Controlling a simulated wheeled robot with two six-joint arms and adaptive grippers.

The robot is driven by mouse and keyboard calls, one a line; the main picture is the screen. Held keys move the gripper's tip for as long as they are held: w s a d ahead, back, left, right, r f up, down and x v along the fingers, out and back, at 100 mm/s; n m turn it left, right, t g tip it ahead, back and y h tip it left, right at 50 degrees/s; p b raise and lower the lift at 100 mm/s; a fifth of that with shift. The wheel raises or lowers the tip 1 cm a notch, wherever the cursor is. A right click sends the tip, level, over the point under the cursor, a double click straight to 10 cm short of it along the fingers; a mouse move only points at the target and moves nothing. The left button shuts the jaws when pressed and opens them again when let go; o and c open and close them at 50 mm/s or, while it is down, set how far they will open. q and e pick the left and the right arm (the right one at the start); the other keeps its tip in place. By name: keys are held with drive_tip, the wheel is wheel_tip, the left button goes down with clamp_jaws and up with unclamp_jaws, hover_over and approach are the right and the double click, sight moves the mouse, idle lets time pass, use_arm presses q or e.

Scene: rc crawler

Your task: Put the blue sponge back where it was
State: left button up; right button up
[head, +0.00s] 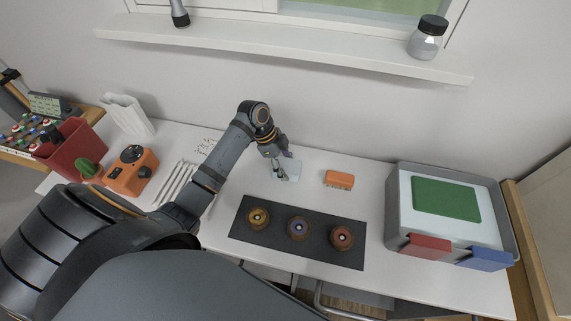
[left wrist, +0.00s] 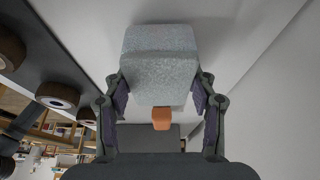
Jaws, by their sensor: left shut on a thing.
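My left gripper (head: 281,169) is over the white table, behind the dark mat. In the left wrist view my left gripper (left wrist: 160,105) is shut on a pale blue-grey, speckled, block-shaped sponge (left wrist: 160,62), with one finger on each side. In the head view a pale bluish patch (head: 292,170) shows beside the fingertips, partly hidden by them; I cannot tell whether it is the sponge or a mark on the table. Whether the sponge touches the table is unclear. My right gripper is not in view.
An orange block (head: 338,180) lies right of the gripper. Three wheels (head: 298,228) sit on the dark mat (head: 285,253). A grey bin (head: 395,215) with a green pad (head: 445,199) stands at right. An orange device (head: 131,172) and red bin (head: 70,147) stand at left.

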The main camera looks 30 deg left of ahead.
use_arm(q)
drive_tip(key=shift+f, duration=0.25)
drive_tip(key=shift+f, duration=0.1)
drive_tip(key=o, duration=1.1)
drive_tip(key=b+v, duration=0.2)
drive_tip(key=v, duration=1)
